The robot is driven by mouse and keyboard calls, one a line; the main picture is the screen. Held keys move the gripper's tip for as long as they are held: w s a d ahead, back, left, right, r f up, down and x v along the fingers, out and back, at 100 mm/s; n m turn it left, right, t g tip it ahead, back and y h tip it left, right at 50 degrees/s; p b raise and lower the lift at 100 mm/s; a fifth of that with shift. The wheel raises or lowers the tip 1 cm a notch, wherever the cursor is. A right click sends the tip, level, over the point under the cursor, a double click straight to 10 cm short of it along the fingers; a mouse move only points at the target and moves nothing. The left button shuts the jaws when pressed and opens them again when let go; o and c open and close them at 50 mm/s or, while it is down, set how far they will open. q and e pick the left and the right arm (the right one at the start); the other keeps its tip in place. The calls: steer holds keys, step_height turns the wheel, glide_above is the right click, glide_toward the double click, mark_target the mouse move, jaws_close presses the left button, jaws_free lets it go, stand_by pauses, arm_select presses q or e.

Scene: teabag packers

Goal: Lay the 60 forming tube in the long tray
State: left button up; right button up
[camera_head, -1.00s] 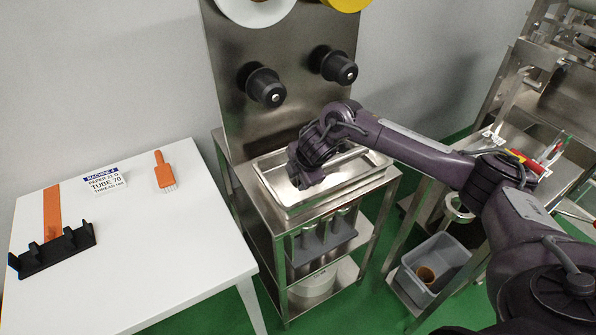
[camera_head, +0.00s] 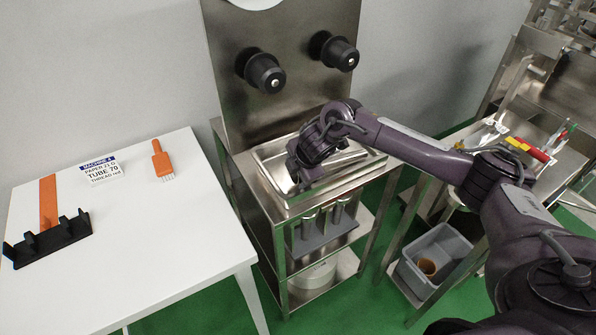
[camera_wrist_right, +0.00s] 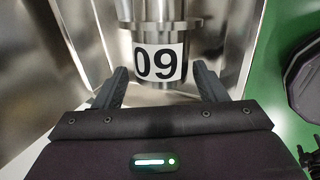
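The 60 forming tube (camera_wrist_right: 158,62) is a shiny metal cylinder with a flange and a label that reads upside down in the right wrist view. It appears to lie in the long tray (camera_head: 345,184), where a length of it (camera_head: 348,158) shows beside my gripper in the head view. My right gripper (camera_wrist_right: 160,76) has one finger on each side of the tube, with narrow gaps beside the label, so it looks open. In the head view the right gripper (camera_head: 302,178) is low over the tray's left end, its fingertips hidden. My left gripper is not in view.
Two black spindles (camera_head: 265,74) stick out from the steel panel behind the tray. More metal tubes (camera_head: 308,225) stand on the shelf below. A white table (camera_head: 170,240) at left holds a sign, an orange brush and a black rack. A grey bin (camera_head: 443,250) is at right.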

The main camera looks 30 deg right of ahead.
steer(key=shift+o, duration=0.5)
steer(key=shift+s+f, duration=0.2)
steer(key=v, duration=0.8)
steer(key=shift+w, duration=0.2)
